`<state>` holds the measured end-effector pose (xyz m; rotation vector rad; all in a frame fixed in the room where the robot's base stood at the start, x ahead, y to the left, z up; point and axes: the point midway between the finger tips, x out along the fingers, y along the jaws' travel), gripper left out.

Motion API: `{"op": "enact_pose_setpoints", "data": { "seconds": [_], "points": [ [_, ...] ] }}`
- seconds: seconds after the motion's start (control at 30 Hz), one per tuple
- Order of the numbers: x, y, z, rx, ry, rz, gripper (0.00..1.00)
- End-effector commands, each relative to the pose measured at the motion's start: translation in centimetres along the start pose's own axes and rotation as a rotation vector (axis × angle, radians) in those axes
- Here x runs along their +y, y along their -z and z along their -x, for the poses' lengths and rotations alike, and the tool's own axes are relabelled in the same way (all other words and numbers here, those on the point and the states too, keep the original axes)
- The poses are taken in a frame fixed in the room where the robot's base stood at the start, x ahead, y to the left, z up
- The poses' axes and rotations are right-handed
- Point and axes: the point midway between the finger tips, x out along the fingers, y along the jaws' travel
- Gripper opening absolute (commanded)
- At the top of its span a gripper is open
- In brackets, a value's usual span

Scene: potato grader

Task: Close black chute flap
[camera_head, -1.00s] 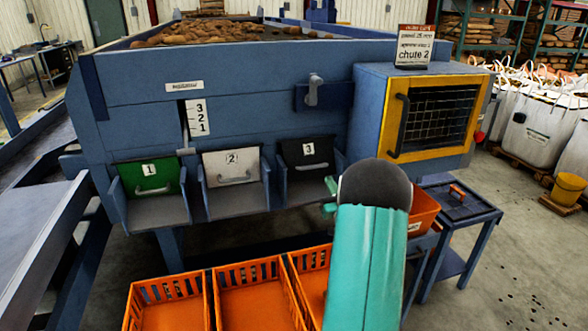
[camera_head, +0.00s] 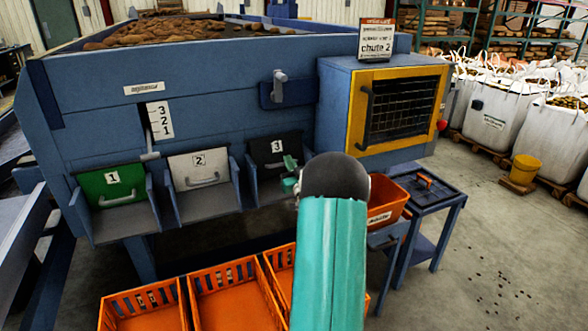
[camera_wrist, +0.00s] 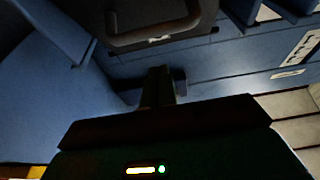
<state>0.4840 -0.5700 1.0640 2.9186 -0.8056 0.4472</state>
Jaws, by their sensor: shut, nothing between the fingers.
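The black chute flap (camera_head: 267,151), labelled 3, is the right one of three flaps on the front of the blue grader. It looks raised at the back of its chute. Its dark handle (camera_wrist: 155,39) shows in the wrist view, on the flap (camera_wrist: 190,12) at the top edge. My gripper (camera_head: 291,170) is in front of the right part of this flap, and its teal fingers cover some of it. In the wrist view my gripper (camera_wrist: 159,76) is shut and empty, pointing at the blue panel near the handle. I cannot tell whether it touches anything.
The green flap (camera_head: 112,184) and the white flap (camera_head: 198,170) are to the left. Orange crates (camera_head: 228,275) stand below the chutes. An orange bin (camera_head: 385,190) and a blue cart (camera_head: 435,192) stand right of my arm, below a yellow-framed mesh door (camera_head: 398,105).

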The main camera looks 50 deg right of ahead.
Motion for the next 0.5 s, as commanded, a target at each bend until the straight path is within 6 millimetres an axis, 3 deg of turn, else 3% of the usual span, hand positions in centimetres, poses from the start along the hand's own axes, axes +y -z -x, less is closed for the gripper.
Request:
{"op": "enact_pose_setpoints", "data": {
  "seconds": [0.2, 0.5],
  "points": [
    [-0.3, -2.1, -0.7, 0.001, 0.002, -0.002, 0.00],
    [-0.4, -2.4, -0.8, 0.002, 0.003, -0.001, 0.00]
  ]
}}
